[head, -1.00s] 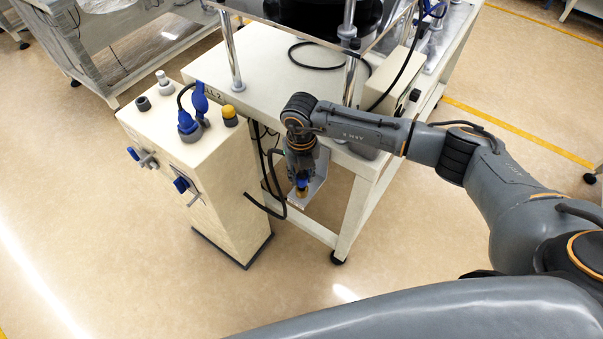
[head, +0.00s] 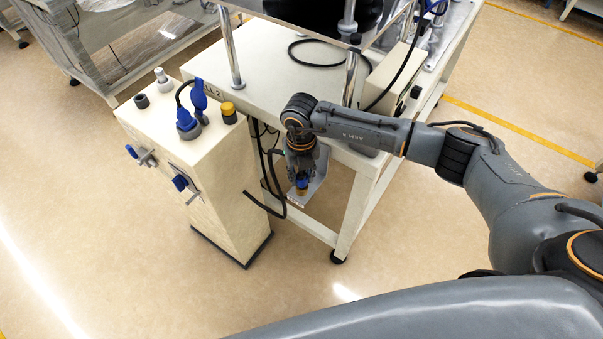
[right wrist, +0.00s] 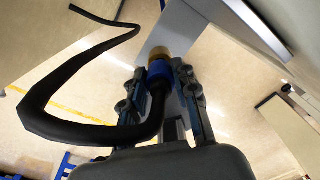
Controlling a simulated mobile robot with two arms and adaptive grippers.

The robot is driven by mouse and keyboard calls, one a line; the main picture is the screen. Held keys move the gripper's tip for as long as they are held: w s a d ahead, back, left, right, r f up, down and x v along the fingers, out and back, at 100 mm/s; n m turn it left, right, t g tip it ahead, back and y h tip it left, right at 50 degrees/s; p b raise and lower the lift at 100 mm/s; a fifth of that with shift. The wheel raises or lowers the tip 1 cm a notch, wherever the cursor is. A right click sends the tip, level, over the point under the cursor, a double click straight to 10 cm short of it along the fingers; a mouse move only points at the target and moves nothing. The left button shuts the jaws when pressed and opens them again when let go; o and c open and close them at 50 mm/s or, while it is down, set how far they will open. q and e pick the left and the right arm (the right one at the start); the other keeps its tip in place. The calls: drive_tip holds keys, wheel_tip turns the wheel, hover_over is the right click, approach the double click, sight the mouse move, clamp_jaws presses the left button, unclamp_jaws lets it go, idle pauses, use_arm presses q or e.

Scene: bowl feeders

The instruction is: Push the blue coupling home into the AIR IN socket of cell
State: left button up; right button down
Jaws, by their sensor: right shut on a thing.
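The blue coupling (right wrist: 158,70) is between the fingers of my right gripper (right wrist: 161,80), which is shut on it. Its brass-coloured end (right wrist: 160,53) points away from the gripper, and a black hose (right wrist: 60,130) trails from its back. In the head view my right gripper (head: 301,172) points down, with the coupling (head: 302,184) at a grey metal bracket (head: 314,190) on the side of the table. I cannot tell whether the brass end is seated in a socket there, and no AIR IN label is readable. My left gripper is not in view.
A cream cabinet (head: 225,205) marked with part of "CELL 2" stands left of the bracket. The cream table (head: 290,85) is behind my gripper. Open floor lies in front.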

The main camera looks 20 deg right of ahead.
drive_tip(key=shift+f+b, duration=0.45)
drive_tip(key=shift+f, duration=0.2)
drive_tip(key=c, duration=0.7)
unclamp_jaws()
drive_tip(key=shift+c, duration=0.2)
drive_tip(key=shift+r, duration=0.1)
drive_tip(key=shift+r+p, duration=2.65)
drive_tip(key=shift+r, duration=0.95)
drive_tip(key=shift+r+p, duration=1.4)
drive_tip(key=shift+r, duration=0.65)
